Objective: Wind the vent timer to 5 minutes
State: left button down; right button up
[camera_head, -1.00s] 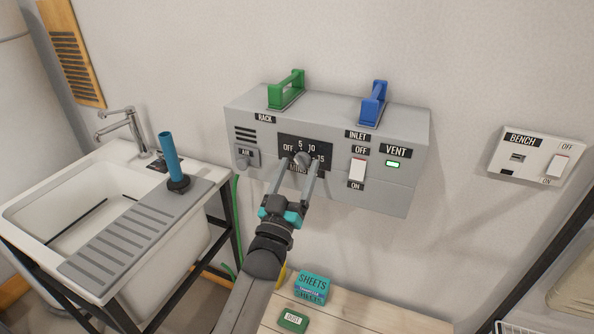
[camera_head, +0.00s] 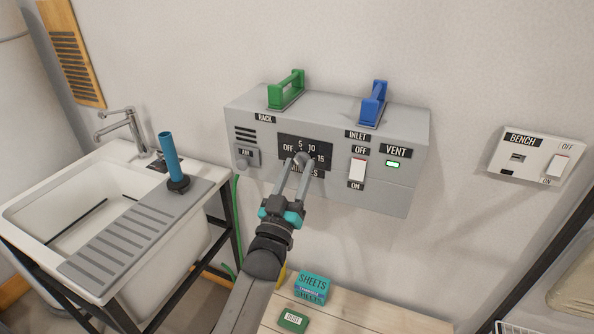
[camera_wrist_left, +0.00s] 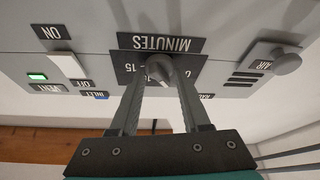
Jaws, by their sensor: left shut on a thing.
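The vent timer is a black dial plate (camera_head: 322,146) marked OFF, 5, 10, 15 and MINUTES, on the front of a grey wall box (camera_head: 400,185). Its round grey knob (camera_head: 302,157) is at the plate's middle. My left gripper (camera_head: 302,165) is shut on the knob, one finger on each side. In the left wrist view the knob (camera_wrist_left: 158,69) sits between the fingertips, with the plate upside down. The fingers cover part of the plate, and I cannot read the knob's pointer. My right gripper is not in view.
Beside the dial are an INLET switch (camera_head: 357,170), a lit green VENT lamp (camera_head: 392,164) and an AIR knob (camera_head: 243,160). Green (camera_head: 287,90) and blue (camera_head: 374,103) handles stand on the box. A sink (camera_head: 70,215) is left; a wooden table (camera_head: 350,315) is below.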

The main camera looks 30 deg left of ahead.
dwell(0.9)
pick_arm(q)
jog(key=shift+c, duration=1.9)
grip_release()
jog(key=shift+s, duration=0.1)
jog(key=v, duration=1.5)
jog(key=shift+b, duration=0.3)
jog(key=shift+a, duration=0.1)
